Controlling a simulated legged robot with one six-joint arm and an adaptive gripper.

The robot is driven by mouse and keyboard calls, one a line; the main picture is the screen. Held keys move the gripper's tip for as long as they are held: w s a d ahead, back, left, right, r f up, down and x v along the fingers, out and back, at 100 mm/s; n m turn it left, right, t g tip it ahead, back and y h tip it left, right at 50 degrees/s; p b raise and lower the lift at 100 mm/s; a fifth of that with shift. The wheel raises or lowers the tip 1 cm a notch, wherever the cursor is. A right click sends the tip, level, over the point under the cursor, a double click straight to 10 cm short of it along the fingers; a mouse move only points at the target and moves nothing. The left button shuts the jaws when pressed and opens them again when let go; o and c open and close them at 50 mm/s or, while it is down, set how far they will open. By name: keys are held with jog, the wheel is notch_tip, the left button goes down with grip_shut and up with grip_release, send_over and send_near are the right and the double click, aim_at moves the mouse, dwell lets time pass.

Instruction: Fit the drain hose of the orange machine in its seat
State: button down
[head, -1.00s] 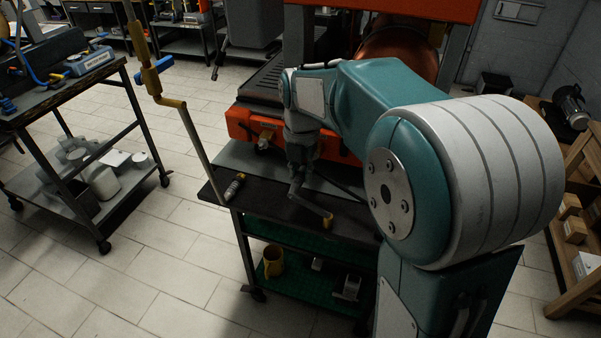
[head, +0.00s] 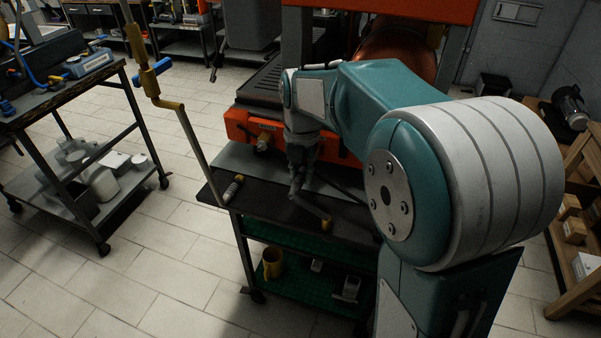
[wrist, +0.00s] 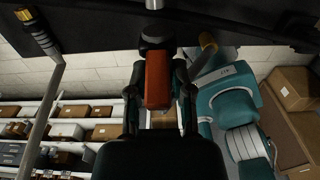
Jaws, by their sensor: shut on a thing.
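My gripper (head: 298,172) is low in front of the machine, above the cart. In the wrist view, its two fingers (wrist: 157,100) are shut on an orange-red piece (wrist: 158,78) with a black collar above it. I take this piece to be the drain hose end. A dark hose-like line (head: 340,185) runs right from beside the gripper. The seat cannot be made out for certain, and the arm hides part of the machine.
A bent metal rod with a brass tip (head: 326,223) reaches over the cart top (head: 270,205). A tall cranked rod (head: 190,135) rises at the cart's left.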

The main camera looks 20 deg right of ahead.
jog(key=shift+w+d, duration=0.8)
jog(key=shift+w, duration=0.3)
dwell(2.0)
dwell(0.9)
jog(key=shift+c, duration=2.2)
grip_release()
jog(key=shift+r, duration=0.15)
jog(key=shift+r, duration=2.35)
jog(key=shift+w+r, duration=0.1)
notch_tip(320, 180, up, 12)
jog(key=shift+w+d, duration=0.15)
